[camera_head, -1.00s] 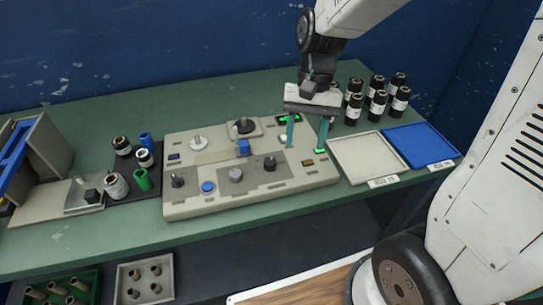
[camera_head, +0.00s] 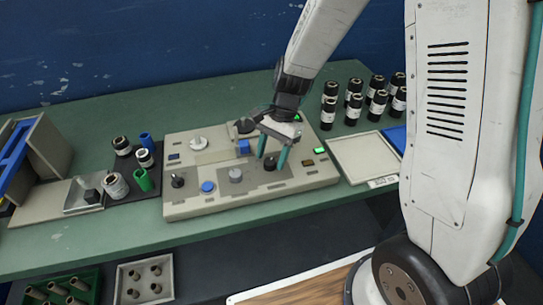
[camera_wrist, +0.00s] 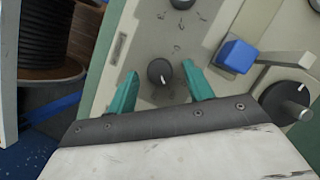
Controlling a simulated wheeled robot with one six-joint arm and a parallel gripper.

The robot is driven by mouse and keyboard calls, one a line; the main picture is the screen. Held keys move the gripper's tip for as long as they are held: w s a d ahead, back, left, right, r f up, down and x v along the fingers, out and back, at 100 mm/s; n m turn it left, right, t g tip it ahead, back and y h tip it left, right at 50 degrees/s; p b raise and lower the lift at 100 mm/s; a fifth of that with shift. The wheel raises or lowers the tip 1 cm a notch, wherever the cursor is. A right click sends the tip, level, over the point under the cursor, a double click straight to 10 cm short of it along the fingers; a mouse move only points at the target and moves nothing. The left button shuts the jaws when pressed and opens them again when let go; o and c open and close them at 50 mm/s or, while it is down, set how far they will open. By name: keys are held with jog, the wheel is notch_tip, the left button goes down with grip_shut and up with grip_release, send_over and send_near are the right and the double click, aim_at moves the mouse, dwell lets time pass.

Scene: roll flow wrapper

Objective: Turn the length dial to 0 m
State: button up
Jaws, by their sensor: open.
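The grey control panel (camera_head: 210,206) lies on the green table with several knobs on it. A black knob (camera_wrist: 160,72) with a white pointer mark stands on its right part; it also shows in the head view (camera_head: 270,164). I cannot read a label that tells which knob is the length dial. My gripper (camera_head: 272,160) is open and points down over this black knob. In the wrist view its two teal fingers (camera_wrist: 163,80) stand on either side of the knob, with gaps. I cannot tell whether the fingertips are level with it.
A blue lever block (camera_wrist: 236,56) and a larger black dial (camera_wrist: 287,102) are close behind. Several black bottles (camera_head: 354,108) and a pale tray (camera_head: 345,160) stand to the right.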

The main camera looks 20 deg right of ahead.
jog(key=shift+s+a+f, duration=0.15)
jog(key=shift+f, duration=0.25)
jog(key=c, duration=1)
